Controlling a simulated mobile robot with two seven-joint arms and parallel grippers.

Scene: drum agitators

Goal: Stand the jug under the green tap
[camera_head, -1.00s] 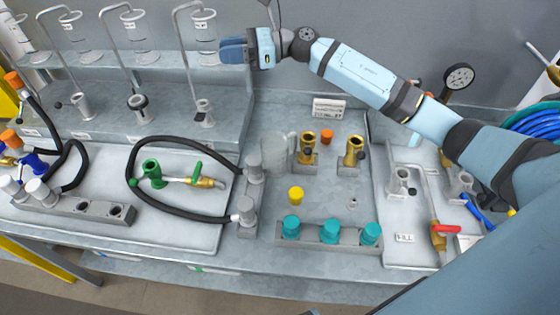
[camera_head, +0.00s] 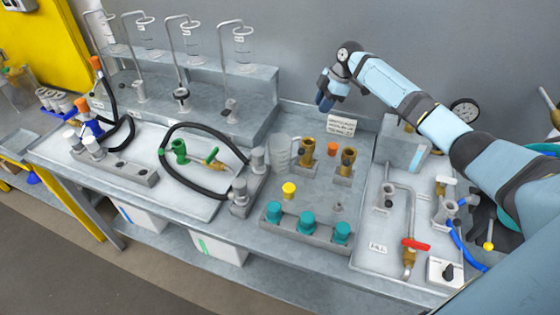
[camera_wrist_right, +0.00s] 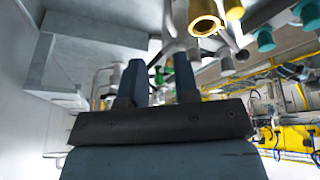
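The jug (camera_head: 279,153) is a pale, see-through vessel with a handle on its right. It stands upright on the bench, left of the brass fittings. The green tap (camera_head: 213,158) has a green lever and a brass body; it lies on the white panel left of the jug, inside the loop of black hose. My right gripper (camera_head: 325,98) is raised near the back wall, above and behind the jug and apart from it. In the right wrist view its two dark fingers (camera_wrist_right: 158,84) stand apart with nothing between them. My left gripper is out of view.
Brass fittings (camera_head: 307,149) and a small sign (camera_head: 341,124) are close to the jug. A black hose (camera_head: 196,126) arches over the green tap. A yellow cap (camera_head: 289,189) and teal-capped block (camera_head: 307,222) sit in front. A red-handled tap (camera_head: 415,244) is at right.

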